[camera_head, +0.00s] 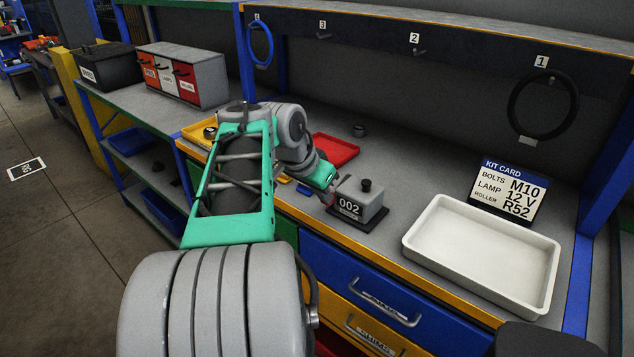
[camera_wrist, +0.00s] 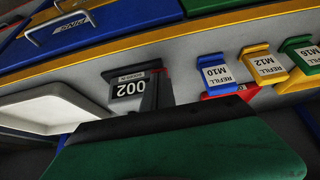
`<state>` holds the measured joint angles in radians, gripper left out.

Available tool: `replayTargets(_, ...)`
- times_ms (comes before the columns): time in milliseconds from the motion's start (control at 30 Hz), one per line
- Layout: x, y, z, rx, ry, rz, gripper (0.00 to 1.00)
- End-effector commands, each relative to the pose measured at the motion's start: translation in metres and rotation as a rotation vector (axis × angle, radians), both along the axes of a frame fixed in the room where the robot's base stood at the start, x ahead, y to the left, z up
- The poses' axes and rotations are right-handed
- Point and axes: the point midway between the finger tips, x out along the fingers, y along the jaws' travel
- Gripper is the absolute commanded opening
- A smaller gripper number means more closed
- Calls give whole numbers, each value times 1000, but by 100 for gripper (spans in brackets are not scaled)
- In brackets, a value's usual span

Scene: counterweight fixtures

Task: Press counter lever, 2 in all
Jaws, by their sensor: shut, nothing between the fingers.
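The counter (camera_head: 358,203) is a grey box on a black base on the bench, and its display reads 002. A black knob (camera_head: 366,185) stands on its top. In the wrist view the counter (camera_wrist: 128,88) appears upside down with the same number. My gripper (camera_head: 330,193) is shut and empty, close to the left side of the counter. I cannot tell whether it touches. A small red part shows by the fingertips. Dark and red parts beside the counter in the wrist view partly hide its side. No separate lever can be made out clearly.
A white tray (camera_head: 476,260) and a kit card (camera_head: 508,191) stand right of the counter. A red tray (camera_head: 336,150) lies behind my arm. Refill bins (camera_wrist: 218,74) sit beside the counter. A black ring (camera_head: 543,106) hangs on hook 1.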

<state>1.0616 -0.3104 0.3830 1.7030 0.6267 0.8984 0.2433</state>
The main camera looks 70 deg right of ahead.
Motion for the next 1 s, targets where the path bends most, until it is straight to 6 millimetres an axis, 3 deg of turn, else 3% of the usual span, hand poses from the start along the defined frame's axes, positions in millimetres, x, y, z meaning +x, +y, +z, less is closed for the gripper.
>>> replayTargets(400,3,1,16,1,0,7,0)
replayTargets(767,3,1,18,2,0,7,0)
replayTargets(867,4,3,30,1,-1,7,0)
replayTargets(1000,6,8,61,1,-1,10,0)
